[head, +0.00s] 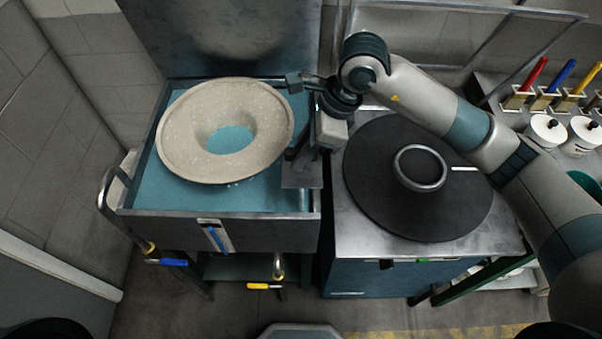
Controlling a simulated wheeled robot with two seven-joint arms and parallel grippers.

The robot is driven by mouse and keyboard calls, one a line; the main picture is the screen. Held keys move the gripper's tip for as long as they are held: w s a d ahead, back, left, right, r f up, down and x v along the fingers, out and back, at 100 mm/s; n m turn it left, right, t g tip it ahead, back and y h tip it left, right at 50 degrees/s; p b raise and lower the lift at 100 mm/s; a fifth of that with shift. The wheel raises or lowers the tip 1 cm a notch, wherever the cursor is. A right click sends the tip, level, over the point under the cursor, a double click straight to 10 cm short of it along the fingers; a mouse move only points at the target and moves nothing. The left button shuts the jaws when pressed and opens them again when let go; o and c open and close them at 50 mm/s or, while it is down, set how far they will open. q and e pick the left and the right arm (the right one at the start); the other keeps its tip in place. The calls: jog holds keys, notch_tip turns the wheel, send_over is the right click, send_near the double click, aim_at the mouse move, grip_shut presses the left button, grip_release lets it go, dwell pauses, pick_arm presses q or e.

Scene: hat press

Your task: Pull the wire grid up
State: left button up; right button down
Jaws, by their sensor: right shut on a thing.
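I cannot make out a wire grid for certain. A square metal vat (135,225) with blue liquid stands at left, and a speckled beige hat shape (180,125) with a wide brim and an open centre lies in it, covering much of what is below. My right gripper (298,83) is at the vat's far right corner, just right of the brim. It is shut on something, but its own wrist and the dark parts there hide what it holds. My left gripper is not in view.
Right of the vat, a metal-topped cabinet (350,265) carries a round black plate (385,205) with a metal ring (398,171). My right arm passes over its far side. White pots (546,130) and coloured-handled tools (562,75) stand at far right.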

notch_tip(320, 180, up, 8)
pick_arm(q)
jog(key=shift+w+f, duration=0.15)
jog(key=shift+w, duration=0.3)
pick_arm(e)
jog(key=shift+w+r, duration=0.1)
jog(key=shift+r, duration=0.35)
jog(key=shift+r, duration=0.1)
jog(key=c, duration=1.6)
grip_release()
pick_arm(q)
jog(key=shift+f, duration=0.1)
